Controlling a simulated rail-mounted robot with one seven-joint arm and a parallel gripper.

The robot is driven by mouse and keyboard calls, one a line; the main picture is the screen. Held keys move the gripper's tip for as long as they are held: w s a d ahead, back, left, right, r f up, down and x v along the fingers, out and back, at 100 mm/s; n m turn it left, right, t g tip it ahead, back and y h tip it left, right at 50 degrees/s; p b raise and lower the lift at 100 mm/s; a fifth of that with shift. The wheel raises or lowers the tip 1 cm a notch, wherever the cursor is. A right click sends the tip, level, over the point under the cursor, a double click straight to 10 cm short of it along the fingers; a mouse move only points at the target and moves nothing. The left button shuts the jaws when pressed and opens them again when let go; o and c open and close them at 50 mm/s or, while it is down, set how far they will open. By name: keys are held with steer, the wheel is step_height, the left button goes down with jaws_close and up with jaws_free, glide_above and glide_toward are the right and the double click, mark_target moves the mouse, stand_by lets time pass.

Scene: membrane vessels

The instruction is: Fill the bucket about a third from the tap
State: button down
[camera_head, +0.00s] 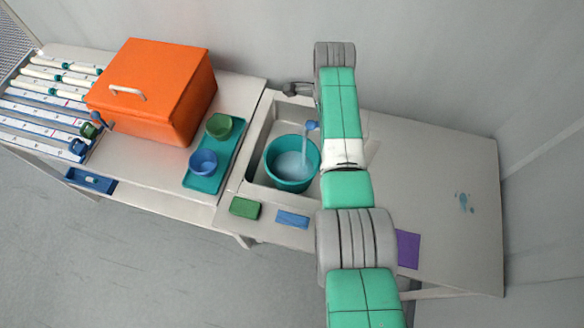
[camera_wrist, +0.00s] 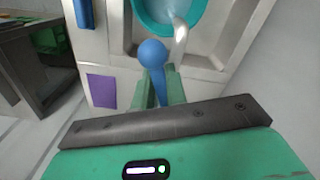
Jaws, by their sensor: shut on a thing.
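A teal bucket (camera_head: 271,160) stands upright in the sink. A stream of water (camera_head: 305,150) runs into it, and pale water (camera_head: 290,166) covers its bottom; the exact depth is hard to tell. The tap's spout (camera_wrist: 181,42) reaches over the bucket's rim (camera_wrist: 140,22) in the wrist view. The tap's blue round-ended lever (camera_wrist: 153,54) shows there, and a bit of blue (camera_head: 312,125) shows beside my arm in the head view. My gripper (camera_wrist: 161,88) is shut on the lever. In the head view my arm hides the fingers.
The sink (camera_head: 254,172) has a green sponge (camera_head: 245,208) and a blue block (camera_head: 293,219) on its front edge. Left are a teal tray (camera_head: 203,185) with green and blue cups and an orange box (camera_head: 150,90). A purple sheet (camera_head: 408,249) lies right; the right worktop is mostly clear.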

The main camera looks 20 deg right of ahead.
steer(key=s+n+p, duration=0.1)
steer(key=n+p, duration=0.1)
steer(key=n, duration=0.2)
steer(key=s+d+n+p, duration=0.1)
steer(key=s+n+p, duration=0.1)
steer(key=n, duration=0.3)
steer(key=s+d+n+p, duration=0.1)
steer(key=s+n+p, duration=0.1)
steer(key=n+p, duration=0.2)
steer(key=shift+s+d+n, duration=0.15)
steer(key=shift+s+n, duration=0.1)
steer(key=shift+n, duration=0.35)
steer(key=c, duration=1.4)
jaws_free()
steer(key=shift+s+d, duration=0.1)
steer(key=shift+d, duration=0.05)
